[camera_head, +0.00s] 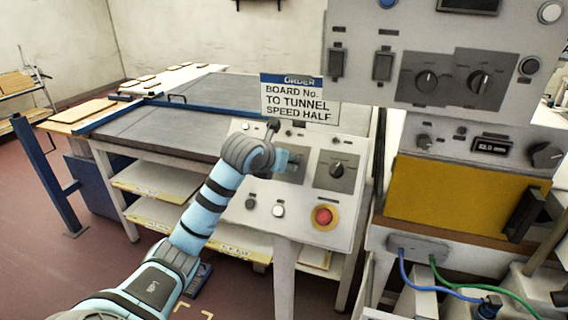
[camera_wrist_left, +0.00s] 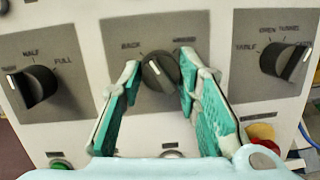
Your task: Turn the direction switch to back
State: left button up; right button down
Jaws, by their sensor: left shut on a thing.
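The direction switch (camera_wrist_left: 159,72) is a round dark knob on a grey plate, in the middle of the left wrist view. Its plate reads BACK at upper left and has a blurred label at upper right. A pale mark shows on the knob; I cannot tell exactly which label it points at. My left gripper (camera_wrist_left: 158,75) has its green-padded fingers on both sides of the knob, shut on it. In the head view my left gripper (camera_head: 287,160) is at the sloped control panel (camera_head: 300,212) and mostly hides the switch.
A speed knob (camera_wrist_left: 33,86) is left of the switch and another knob (camera_wrist_left: 287,62) is right of it. A red emergency button (camera_head: 323,215) sits low on the panel. An order sign (camera_head: 300,100) stands behind the panel. A taller control cabinet (camera_head: 400,120) is at right.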

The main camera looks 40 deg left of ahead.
pick_arm(q)
jog(key=shift+n+y, duration=0.4)
jog(key=shift+n, duration=1.3)
jog(key=o, duration=1.2)
jog(key=shift+c, duration=0.2)
jog(key=v, duration=1.2)
